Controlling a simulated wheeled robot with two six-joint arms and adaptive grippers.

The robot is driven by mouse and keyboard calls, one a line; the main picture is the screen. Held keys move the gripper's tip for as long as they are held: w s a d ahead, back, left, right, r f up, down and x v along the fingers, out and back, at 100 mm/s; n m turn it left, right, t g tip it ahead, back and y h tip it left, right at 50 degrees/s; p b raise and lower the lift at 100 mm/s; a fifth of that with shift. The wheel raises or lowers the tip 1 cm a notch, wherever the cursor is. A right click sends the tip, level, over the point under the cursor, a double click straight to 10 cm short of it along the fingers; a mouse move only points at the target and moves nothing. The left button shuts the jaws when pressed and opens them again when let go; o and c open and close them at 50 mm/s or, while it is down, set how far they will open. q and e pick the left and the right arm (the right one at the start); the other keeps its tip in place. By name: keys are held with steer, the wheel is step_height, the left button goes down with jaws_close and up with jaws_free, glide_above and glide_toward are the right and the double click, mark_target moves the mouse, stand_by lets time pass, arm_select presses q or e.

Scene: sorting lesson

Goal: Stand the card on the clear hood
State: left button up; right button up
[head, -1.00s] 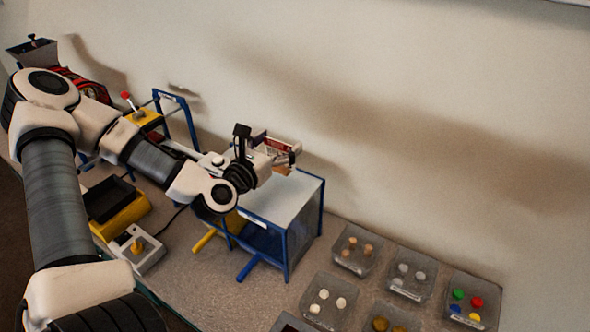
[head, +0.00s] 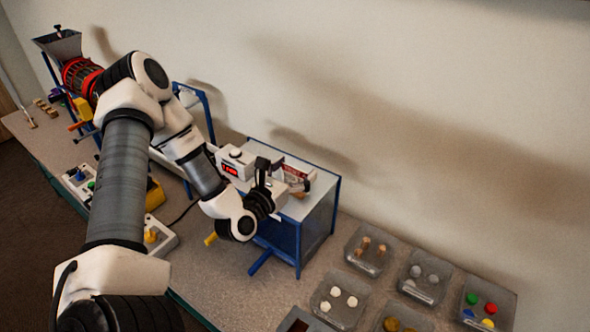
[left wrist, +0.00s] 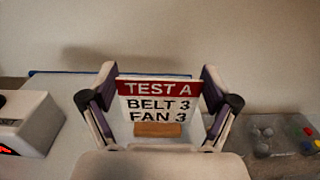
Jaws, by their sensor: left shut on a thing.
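The card (left wrist: 157,103) is white with a red band and reads "TEST A, BELT 3, FAN 3". It stands upright on a small wooden foot (left wrist: 158,130). My left gripper (head: 291,181) is shut on the card, with one finger at each side of it in the left wrist view (left wrist: 159,105). The clear hood (head: 322,189) is a blue-framed box with a pale top. The card is over this top, low down; whether its foot touches it I cannot tell. My right gripper is not in view.
A white box with a red display (head: 236,163) stands at the left of the hood top. Clear trays with coloured pieces (head: 485,304) and pale pieces (head: 340,299) stand on the bench at right. A wall is close behind.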

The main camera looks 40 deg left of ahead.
arm_select(q)
steer(key=o, duration=0.8)
steer(key=shift+w+f, duration=0.1)
steer(key=shift+c, duration=0.2)
steer(key=shift+w, duration=0.1)
steer(key=shift+r+p, duration=0.45)
steer(key=shift+p, duration=0.1)
steer(key=s, duration=0.5)
steer(key=shift+d+f, duration=0.2)
steer(key=shift+f, duration=0.1)
steer(key=s+p, duration=0.3)
steer(key=s, duration=0.4)
steer(key=shift+d, duration=0.45)
